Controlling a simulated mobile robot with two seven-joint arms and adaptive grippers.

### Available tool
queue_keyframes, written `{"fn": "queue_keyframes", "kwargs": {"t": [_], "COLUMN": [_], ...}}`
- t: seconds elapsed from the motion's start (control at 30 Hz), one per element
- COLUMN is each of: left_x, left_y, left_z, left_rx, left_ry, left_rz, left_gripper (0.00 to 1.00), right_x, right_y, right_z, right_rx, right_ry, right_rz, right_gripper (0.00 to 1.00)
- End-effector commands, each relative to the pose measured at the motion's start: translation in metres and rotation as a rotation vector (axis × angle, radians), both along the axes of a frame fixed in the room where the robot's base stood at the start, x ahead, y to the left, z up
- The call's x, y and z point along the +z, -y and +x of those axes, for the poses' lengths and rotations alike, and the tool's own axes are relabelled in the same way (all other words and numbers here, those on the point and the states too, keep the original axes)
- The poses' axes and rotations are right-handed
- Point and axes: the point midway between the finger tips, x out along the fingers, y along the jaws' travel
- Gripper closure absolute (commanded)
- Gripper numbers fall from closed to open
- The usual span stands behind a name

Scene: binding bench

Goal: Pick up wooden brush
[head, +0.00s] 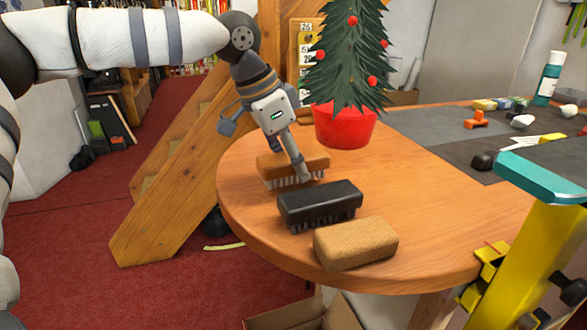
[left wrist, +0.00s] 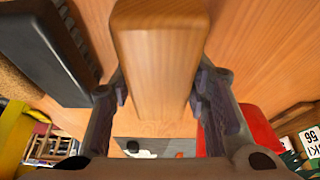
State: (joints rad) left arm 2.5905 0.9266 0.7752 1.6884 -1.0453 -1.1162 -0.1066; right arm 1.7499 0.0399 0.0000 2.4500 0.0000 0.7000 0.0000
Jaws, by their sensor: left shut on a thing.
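The wooden brush (head: 320,163) has a light brown block with pale bristles and is at the left part of the round table (head: 420,190). My left gripper (head: 297,170) comes down on it from above and is shut on it. In the left wrist view the wooden brush (left wrist: 158,60) lies between the two fingers (left wrist: 160,98), with a finger along each side. I cannot tell whether its bristles touch the table. My right gripper does not show.
A black brush (head: 320,203) lies just in front of the wooden brush, and a tan cork-like block (head: 356,243) lies nearer. A small decorated tree in a red pot (head: 345,127) stands close behind. A yellow clamp-like thing (head: 520,250) is at the right.

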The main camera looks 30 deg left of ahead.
Motion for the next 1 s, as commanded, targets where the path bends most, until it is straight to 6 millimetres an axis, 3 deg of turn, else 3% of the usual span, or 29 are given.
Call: {"fn": "queue_keyframes", "kwargs": {"t": [0.07,0.3,0.6,1.0], "left_x": [0.023,0.084,0.109,0.118], "left_y": [0.001,0.035,0.080,0.092], "left_z": [0.001,-0.040,-0.092,-0.107], "left_rx": [0.000,-0.003,-0.004,-0.001], "left_ry": [0.009,0.012,0.003,0.003], "left_rz": [0.000,0.004,0.000,0.000], "left_gripper": [0.89,0.89,0.89,0.89], "right_x": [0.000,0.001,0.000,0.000], "right_y": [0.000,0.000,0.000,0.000], "right_z": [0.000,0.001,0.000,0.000], "right_rx": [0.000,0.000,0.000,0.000], "right_ry": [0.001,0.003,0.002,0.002], "right_rz": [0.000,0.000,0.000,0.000], "right_gripper": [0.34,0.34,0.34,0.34]}}
